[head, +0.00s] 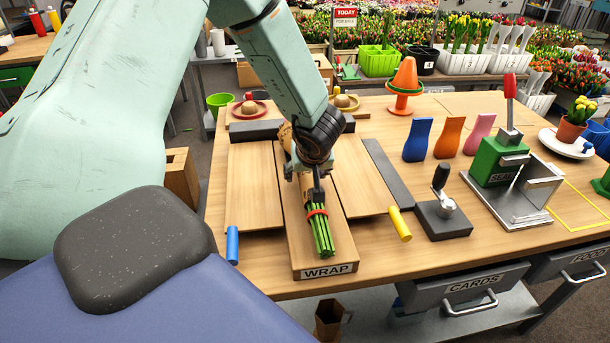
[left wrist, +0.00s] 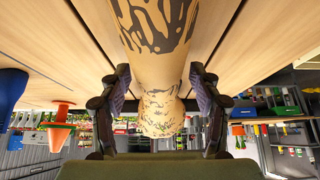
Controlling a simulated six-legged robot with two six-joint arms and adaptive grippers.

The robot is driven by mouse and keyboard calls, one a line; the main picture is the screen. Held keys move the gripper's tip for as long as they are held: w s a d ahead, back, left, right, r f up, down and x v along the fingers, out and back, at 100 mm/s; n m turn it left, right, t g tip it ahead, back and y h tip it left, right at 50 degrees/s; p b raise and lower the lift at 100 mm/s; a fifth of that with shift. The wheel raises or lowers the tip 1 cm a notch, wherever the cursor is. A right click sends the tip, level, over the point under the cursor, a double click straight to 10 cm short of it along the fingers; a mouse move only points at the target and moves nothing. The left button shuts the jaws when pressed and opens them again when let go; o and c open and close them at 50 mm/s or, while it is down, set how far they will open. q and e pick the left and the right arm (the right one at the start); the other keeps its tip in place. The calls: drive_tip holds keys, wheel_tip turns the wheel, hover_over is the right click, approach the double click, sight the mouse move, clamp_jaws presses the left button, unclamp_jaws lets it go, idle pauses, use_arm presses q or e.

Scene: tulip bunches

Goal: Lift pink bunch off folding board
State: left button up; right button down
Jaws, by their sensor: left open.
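The wrapped bunch (head: 321,236) lies along the middle of the folding board marked WRAP (head: 343,253), with green stems and a red band at the near end. Its flower end is hidden behind my left arm, so no pink blooms show. My left gripper (head: 317,190) is over the bunch near the band, pointing down. In the left wrist view, the bunch's brown paper sleeve with dark patterns (left wrist: 158,60) runs between the two open fingers of my left gripper (left wrist: 157,95). I cannot tell whether they touch it. My right gripper is not in view.
Wooden flaps (head: 255,185) lie flat on both sides of the board. A blue cylinder (head: 232,245) and a yellow cylinder (head: 399,223) are near its front corners. A black-knobbed press (head: 443,215) and green sealer (head: 500,160) stand to the right. An orange cone (head: 404,85) stands behind.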

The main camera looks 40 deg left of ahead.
use_arm(q)
drive_tip(key=shift+w+f, duration=0.15)
drive_tip(key=shift+f, duration=0.1)
drive_tip(key=shift+d+r, duration=0.15)
drive_tip(key=shift+d, duration=0.05)
drive_tip(key=shift+a, duration=0.25)
drive_tip(key=shift+c, duration=0.3)
drive_tip(key=shift+a+f, duration=0.2)
drive_tip(key=shift+f, duration=0.05)
drive_tip(key=c, duration=0.3)
drive_tip(key=shift+d+r, duration=0.2)
drive_tip(key=shift+d, duration=0.15)
drive_tip(key=c, duration=0.5)
drive_tip(key=shift+a+f, duration=0.1)
drive_tip(key=shift+a, duration=0.15)
drive_tip(key=c, duration=0.4)
clamp_jaws()
